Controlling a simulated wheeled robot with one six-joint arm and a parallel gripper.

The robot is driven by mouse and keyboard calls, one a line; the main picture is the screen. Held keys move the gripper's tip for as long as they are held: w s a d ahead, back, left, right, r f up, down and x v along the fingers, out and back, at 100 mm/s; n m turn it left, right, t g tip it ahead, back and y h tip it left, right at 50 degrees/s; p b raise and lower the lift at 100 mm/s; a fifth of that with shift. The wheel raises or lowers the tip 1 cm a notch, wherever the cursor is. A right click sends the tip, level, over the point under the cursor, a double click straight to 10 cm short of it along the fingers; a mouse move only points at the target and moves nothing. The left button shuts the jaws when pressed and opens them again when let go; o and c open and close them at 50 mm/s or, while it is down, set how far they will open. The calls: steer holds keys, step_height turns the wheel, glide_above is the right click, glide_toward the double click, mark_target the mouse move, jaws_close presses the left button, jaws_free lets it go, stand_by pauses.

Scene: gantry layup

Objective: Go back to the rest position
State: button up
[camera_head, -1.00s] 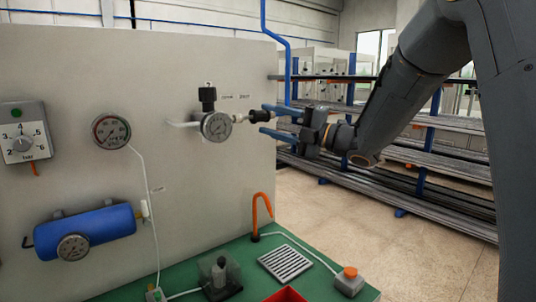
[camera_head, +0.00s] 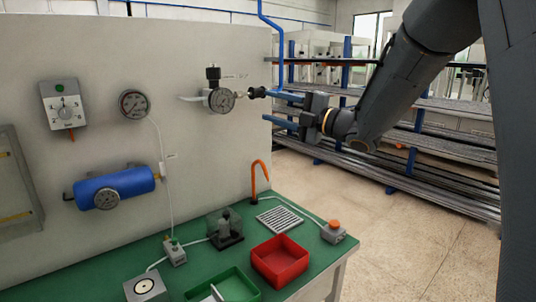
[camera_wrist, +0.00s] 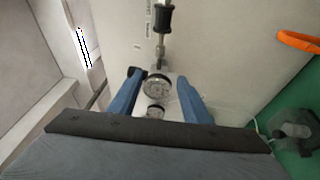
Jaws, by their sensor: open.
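My gripper (camera_head: 272,107) is open, with its two blue fingers pointing left towards the grey panel. Nothing is between the fingertips. A round gauge (camera_head: 222,100) with a black fitting above it is mounted on the panel. A black handle (camera_head: 257,92) sticks out to its right, close to the upper finger and apart from it as far as I can tell. In the wrist view the fingers (camera_wrist: 158,82) appear on either side of the gauge face (camera_wrist: 157,86), and the black handle (camera_wrist: 164,18) is beyond them at the top.
The panel (camera_head: 60,45) carries another gauge (camera_head: 133,104), a regulator box (camera_head: 63,104) and a blue cylinder (camera_head: 115,188). The green bench (camera_head: 110,268) holds a red tray (camera_head: 280,262), a green tray (camera_head: 232,290) and an orange-button box (camera_head: 334,232). Racks (camera_head: 430,140) stand behind my arm.

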steer(key=s+d+f+m+h, duration=0.4)
steer(key=d+f+m+h, duration=1.05)
steer(key=f+m, duration=0.4)
steer(key=s+d+f+m+g, duration=0.1)
steer(key=s+f+m+g, duration=0.2)
steer(key=s, duration=0.6)
steer(key=s+d+f+m+g+h, duration=0.1)
steer(key=s+f+m+g, duration=0.2)
steer(key=s+f, duration=0.3)
steer(key=s+d+f+m+g, duration=0.1)
steer(key=s+f+m+g, duration=0.2)
steer(key=s, duration=1.1)
steer(key=shift+f+m+g, duration=0.4)
steer(key=shift+f+m, duration=0.25)
steer(key=shift+f, duration=0.25)
steer(key=shift+w+h, duration=0.1)
steer(key=shift+h, duration=0.15)
